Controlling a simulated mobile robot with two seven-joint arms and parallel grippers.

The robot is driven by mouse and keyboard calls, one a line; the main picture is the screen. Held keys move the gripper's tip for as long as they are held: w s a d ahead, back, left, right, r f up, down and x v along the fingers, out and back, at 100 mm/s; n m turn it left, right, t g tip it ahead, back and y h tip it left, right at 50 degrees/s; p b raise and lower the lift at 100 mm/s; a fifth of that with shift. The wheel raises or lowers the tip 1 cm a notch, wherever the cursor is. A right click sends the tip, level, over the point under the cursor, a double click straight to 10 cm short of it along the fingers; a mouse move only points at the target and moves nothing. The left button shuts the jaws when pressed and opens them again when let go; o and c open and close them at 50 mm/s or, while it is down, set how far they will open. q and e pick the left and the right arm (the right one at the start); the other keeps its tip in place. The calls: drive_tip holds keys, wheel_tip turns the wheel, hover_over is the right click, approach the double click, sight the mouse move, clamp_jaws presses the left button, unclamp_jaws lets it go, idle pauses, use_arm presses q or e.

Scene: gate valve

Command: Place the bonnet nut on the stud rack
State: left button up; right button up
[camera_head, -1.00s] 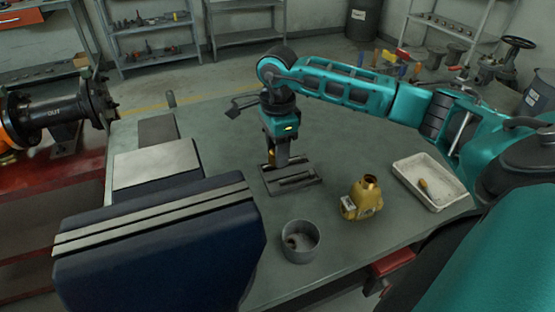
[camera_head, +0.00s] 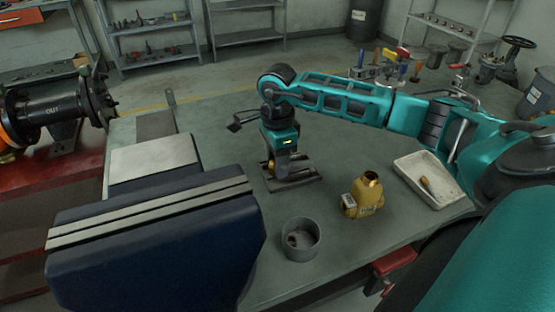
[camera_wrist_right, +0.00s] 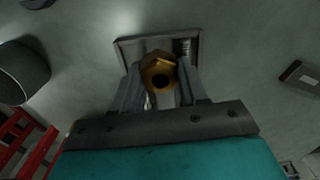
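My right gripper (camera_head: 283,170) points down at the stud rack (camera_head: 304,182), a dark flat plate on the bench. In the right wrist view the brass hex bonnet nut (camera_wrist_right: 158,75) sits between the two fingers of my right gripper (camera_wrist_right: 163,88), which close on its sides. A sliver of the nut shows beside the fingers in the head view (camera_head: 266,167). The rack's plate (camera_wrist_right: 128,46) lies behind the nut, with a threaded stud (camera_wrist_right: 185,47) by the right finger. Whether the nut touches the rack is hidden. My left gripper is out of view.
A yellow valve bonnet (camera_head: 362,198) and a grey cup (camera_head: 301,240) stand right of and in front of the rack. A white tray (camera_head: 405,170) lies further right. A large dark blue block with metal strips (camera_head: 150,250) fills the front left.

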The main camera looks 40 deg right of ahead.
drive_tip(key=o, duration=0.4)
drive_tip(key=shift+s+f, duration=0.1)
drive_tip(key=shift+f, duration=0.05)
drive_tip(key=shift+r+p, duration=0.4)
drive_tip(key=shift+r, duration=0.05)
wheel_tip(320, 180, up, 12)
drive_tip(key=shift+r+p, duration=0.25)
drive_tip(key=shift+p, duration=0.15)
